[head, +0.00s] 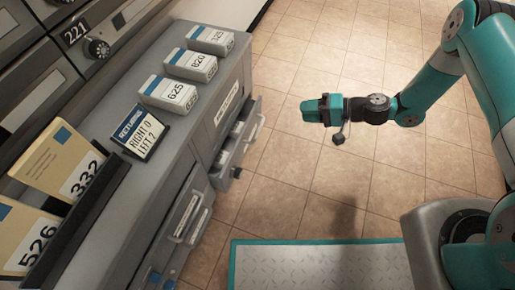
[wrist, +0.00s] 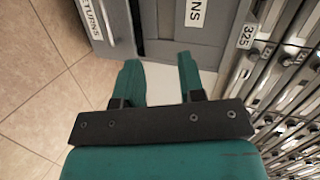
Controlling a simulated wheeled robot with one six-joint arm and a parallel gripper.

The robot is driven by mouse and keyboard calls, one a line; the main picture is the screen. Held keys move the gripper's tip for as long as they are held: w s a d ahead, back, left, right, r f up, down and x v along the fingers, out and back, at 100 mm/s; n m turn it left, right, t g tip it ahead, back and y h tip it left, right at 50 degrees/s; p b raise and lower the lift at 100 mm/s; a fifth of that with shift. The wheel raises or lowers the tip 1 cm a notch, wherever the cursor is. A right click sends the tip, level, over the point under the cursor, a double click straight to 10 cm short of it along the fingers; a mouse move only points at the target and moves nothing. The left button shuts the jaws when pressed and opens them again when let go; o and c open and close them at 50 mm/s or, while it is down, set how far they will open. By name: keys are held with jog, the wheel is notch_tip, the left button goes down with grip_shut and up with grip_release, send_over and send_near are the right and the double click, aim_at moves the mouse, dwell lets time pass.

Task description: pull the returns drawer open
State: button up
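The grey cabinet (head: 185,140) stands at the left in the head view. Below its upper label plate, a drawer (head: 250,122) stands out from the front, with a gap behind its front panel. In the wrist view, a drawer front (wrist: 108,38) at the top bears a partly cut-off label ending in "TURNS". The panel beside it (wrist: 215,40) has a label ending in "NS". My gripper (head: 312,110) hangs over the floor, right of the cabinet and apart from it. In the wrist view, its two teal fingers (wrist: 161,75) are spread with nothing between them.
Boxes numbered 325 (head: 211,38), 820 (head: 191,64) and 625 (head: 168,93) stand on the cabinet, with a returns sign (head: 140,133) and envelopes 332 (head: 62,160) and 526 (head: 25,235). Another drawer front (head: 190,222) is nearer me. Tiled floor (head: 300,180) is clear between cabinet and arm.

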aim_at(257, 132)
notch_tip(257, 132, down, 13)
jog(key=s+d+m+t+b, duration=0.1)
jog(key=s+m+t+b, duration=0.1)
jog(key=m+t+b, duration=0.15)
jog(key=shift+n+g, duration=0.25)
jog(key=shift+g, duration=0.1)
jog(key=b+x, duration=0.4)
jog(key=x, duration=0.4)
jog(key=b+x, duration=0.4)
jog(key=x, duration=0.5)
jog(key=shift+s+a+r+b, duration=0.2)
jog(key=shift+b, duration=0.1)
grip_shut()
